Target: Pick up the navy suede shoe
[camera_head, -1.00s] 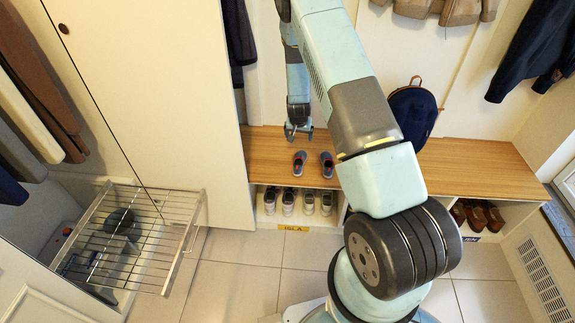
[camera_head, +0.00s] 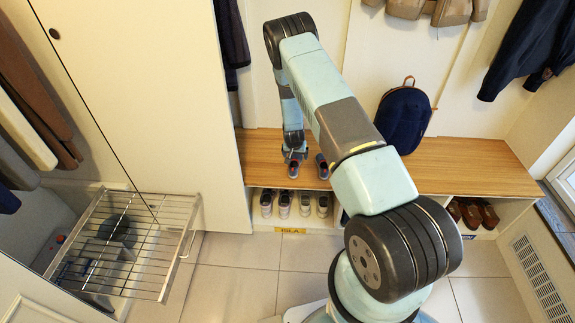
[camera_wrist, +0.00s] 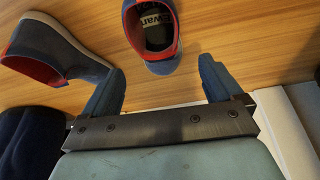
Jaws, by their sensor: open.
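Two navy shoes with red lining stand side by side on the wooden bench in the head view, a left navy shoe (camera_head: 293,170) and a right navy shoe (camera_head: 322,166). My gripper (camera_head: 294,155) is just above or behind the left one. In the wrist view, one navy shoe (camera_wrist: 152,50) lies just beyond my gripper (camera_wrist: 160,78), its opening and lettered insole facing the camera and its near end roughly between the open fingers. The other shoe (camera_wrist: 50,48) is at the left, close to the left finger. The gripper is empty; contact with either shoe cannot be told.
A navy backpack (camera_head: 402,120) stands on the bench (camera_head: 465,165) to the right. Pale shoes (camera_head: 285,204) fill the cubby below, and brown shoes (camera_head: 470,213) are at the right. A wire rack (camera_head: 125,240) juts out at the left. Jackets hang above. The bench between backpack and right end is clear.

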